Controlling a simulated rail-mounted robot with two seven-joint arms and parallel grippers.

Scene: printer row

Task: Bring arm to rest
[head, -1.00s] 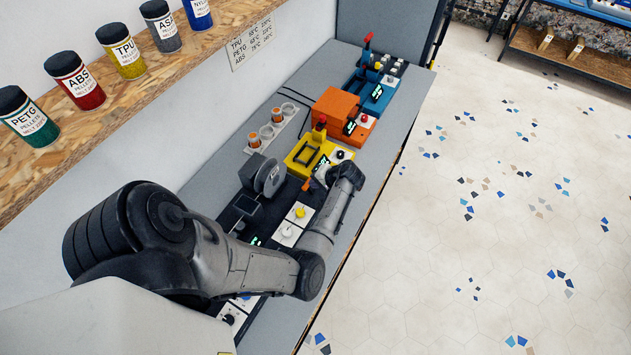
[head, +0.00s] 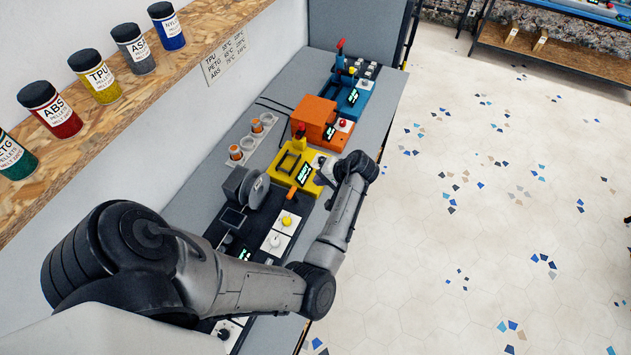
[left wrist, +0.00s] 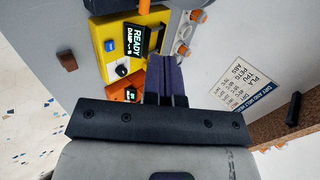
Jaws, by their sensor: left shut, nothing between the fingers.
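My left arm (head: 345,215) reaches over the bench from the lower left, bent at the elbow. In the head view its gripper (head: 322,175) is small and partly hidden by my wrist, beside the yellow machine's (head: 300,168) right side. In the left wrist view the dark fingers of my left gripper (left wrist: 167,80) are together, with nothing between them. The yellow machine (left wrist: 108,35) and its READY screen (left wrist: 136,38) show beyond them. My right gripper is in neither view.
An orange machine (head: 310,115) and a blue one (head: 348,97) stand farther along the grey bench. A dark machine with a spool (head: 253,190) is nearer. Pellet jars line a wooden shelf (head: 95,120) at left. Open tiled floor (head: 480,210) lies right.

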